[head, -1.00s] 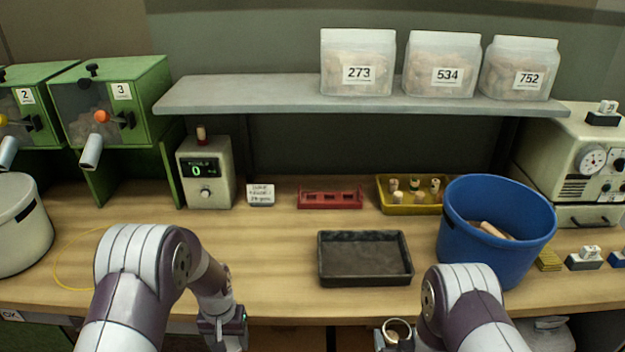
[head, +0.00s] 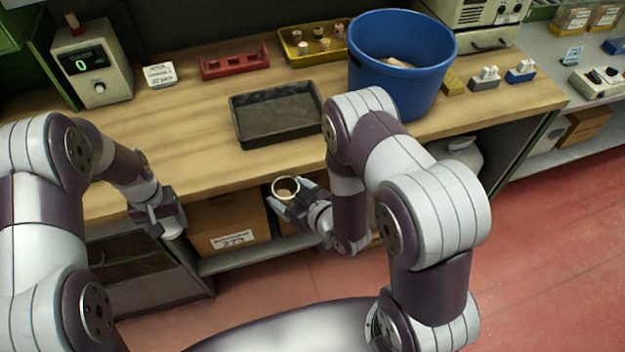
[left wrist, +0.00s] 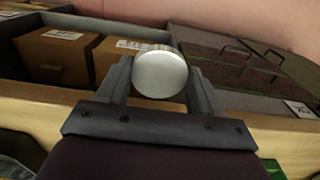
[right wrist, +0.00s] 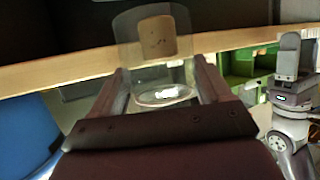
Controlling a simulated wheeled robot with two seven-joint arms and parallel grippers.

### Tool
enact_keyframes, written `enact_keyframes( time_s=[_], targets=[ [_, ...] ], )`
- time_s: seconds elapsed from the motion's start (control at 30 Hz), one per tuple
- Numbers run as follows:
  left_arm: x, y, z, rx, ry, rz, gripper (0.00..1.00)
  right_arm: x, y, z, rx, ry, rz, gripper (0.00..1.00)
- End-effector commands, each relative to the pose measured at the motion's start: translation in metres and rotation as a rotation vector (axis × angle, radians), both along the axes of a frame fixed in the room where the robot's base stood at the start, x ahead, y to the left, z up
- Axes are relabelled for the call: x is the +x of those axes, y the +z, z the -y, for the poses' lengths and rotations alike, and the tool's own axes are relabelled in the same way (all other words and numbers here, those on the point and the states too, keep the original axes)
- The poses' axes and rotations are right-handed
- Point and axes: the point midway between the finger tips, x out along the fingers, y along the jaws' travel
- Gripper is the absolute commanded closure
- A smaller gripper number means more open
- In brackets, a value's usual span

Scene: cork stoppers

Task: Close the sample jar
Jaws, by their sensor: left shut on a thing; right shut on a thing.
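My left gripper (head: 160,213) is in front of the table's front edge, shut on a round, pale metallic lid (left wrist: 160,73). The lid shows as a small pale shape under the fingers in the head view (head: 174,228). My right gripper (head: 298,204) is shut on a clear glass jar (head: 286,187), off the table edge and to the right of the left gripper. The jar's round rim is uncovered and faces the head camera. In the right wrist view the jar (right wrist: 134,68) has a cork (right wrist: 157,37) inside. Lid and jar are well apart.
The wooden table (head: 190,150) carries a black tray (head: 240,128), a blue bin (head: 405,85), a red rack (head: 235,68), a yellow tray with several corks (head: 292,58) and a scale (head: 93,88). Cardboard boxes (head: 228,225) sit on a shelf below. Open space lies between my grippers.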

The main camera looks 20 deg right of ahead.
Motion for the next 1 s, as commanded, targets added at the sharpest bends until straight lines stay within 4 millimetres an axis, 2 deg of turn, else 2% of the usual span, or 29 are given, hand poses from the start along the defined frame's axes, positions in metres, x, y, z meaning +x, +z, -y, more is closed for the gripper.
enact_keyframes(
  time_s=[0.1,0.3,0.73,0.87,1.0],
  targets=[
    [0.0,0.0,0.0,0.0,0.0,0.0,0.62,-0.002,0.001,-0.028,0.0,0.132,0.004,0.82],
    [0.0,0.0,0.0,0.0,0.0,0.0,0.62,-0.006,0.001,-0.055,0.0,0.262,0.004,0.82],
    [0.001,0.001,0.002,0.0,0.005,0.001,0.62,-0.007,0.0,-0.059,0.0,0.282,0.002,0.82],
    [0.007,0.012,0.022,0.0,0.047,0.003,0.62,-0.007,0.001,-0.059,-0.001,0.281,0.002,0.82],
    [0.015,0.036,0.067,-0.001,0.153,0.004,0.62,-0.007,0.001,-0.059,0.0,0.281,0.003,0.82]
  ],
)
